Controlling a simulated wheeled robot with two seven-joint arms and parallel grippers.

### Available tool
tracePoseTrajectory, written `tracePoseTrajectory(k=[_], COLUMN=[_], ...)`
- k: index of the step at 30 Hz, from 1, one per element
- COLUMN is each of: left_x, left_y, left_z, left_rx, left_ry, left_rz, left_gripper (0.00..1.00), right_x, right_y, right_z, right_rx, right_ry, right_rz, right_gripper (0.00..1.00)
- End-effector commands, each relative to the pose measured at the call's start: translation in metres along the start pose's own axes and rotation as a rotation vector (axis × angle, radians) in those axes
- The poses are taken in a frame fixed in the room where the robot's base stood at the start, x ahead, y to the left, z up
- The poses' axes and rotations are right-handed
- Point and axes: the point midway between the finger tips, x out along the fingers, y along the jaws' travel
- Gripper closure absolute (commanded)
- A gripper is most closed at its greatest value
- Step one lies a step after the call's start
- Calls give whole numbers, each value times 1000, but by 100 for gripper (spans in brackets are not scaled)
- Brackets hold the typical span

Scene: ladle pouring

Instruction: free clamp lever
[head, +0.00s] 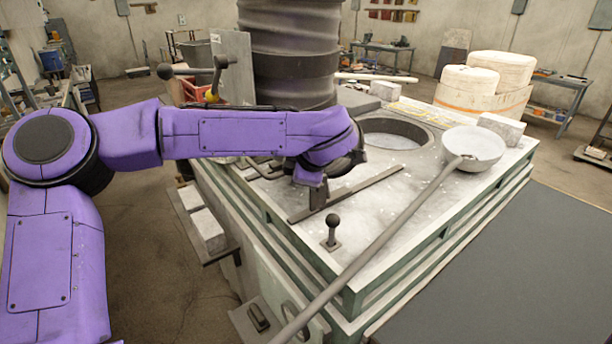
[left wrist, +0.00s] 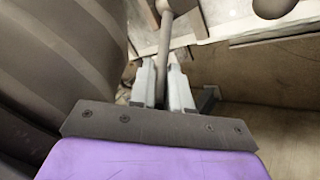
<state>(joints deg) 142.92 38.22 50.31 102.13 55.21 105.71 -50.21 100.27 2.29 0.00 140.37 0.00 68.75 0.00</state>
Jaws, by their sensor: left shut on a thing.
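My left arm reaches in from the left over the grey metal table (head: 375,215), and its dark wrist hangs above the tabletop. My left gripper (head: 318,192) points down beside a long flat bar on the plate. In the left wrist view the two grey fingers (left wrist: 162,75) are shut on a slim grey rod, which looks like the clamp lever (left wrist: 178,38). Its far end meets a rounded piece at the top edge. The wrist hides most of the lever in the head view. An upright lever with a black ball knob (head: 333,222) stands nearer on the tabletop, apart from the gripper.
A ladle bowl (head: 474,148) rests at the table's right, its long handle (head: 385,240) slanting to the front. A round opening (head: 392,139) lies behind. A large ribbed dark column (head: 291,55) stands at the back, close to my gripper in the left wrist view.

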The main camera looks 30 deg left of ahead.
Motion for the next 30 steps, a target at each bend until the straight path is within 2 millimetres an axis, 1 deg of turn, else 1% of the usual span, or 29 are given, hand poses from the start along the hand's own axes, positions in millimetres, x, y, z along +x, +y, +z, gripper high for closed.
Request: tracePoseTrajectory(k=[1,7,8,9,17,20,23,27,30], left_x=[-1,-2,-2,-2,-1,-6,-23,-58,-80], left_y=[3,4,4,4,2,2,1,1,1], left_z=[-2,-2,-2,-2,-1,0,0,0,-1], left_rx=[-4,-5,-5,-6,-3,-3,-5,-7,-6], left_ry=[0,0,0,0,0,-1,-1,-1,-1], left_rz=[7,10,10,10,7,9,12,13,11], left_gripper=[100,100,76,64,64,64,64,64,64], right_x=[0,-1,-1,-1,0,3,11,21,26], right_y=[0,0,0,0,0,0,-1,-2,-2], right_z=[0,0,0,0,0,1,4,9,10], right_rx=[0,0,0,0,0,0,0,0,0], right_ry=[0,0,0,0,0,0,0,0,0], right_rz=[0,0,0,0,0,0,0,0,0], right_gripper=[100,100,100,100,100,100,100,100,100])
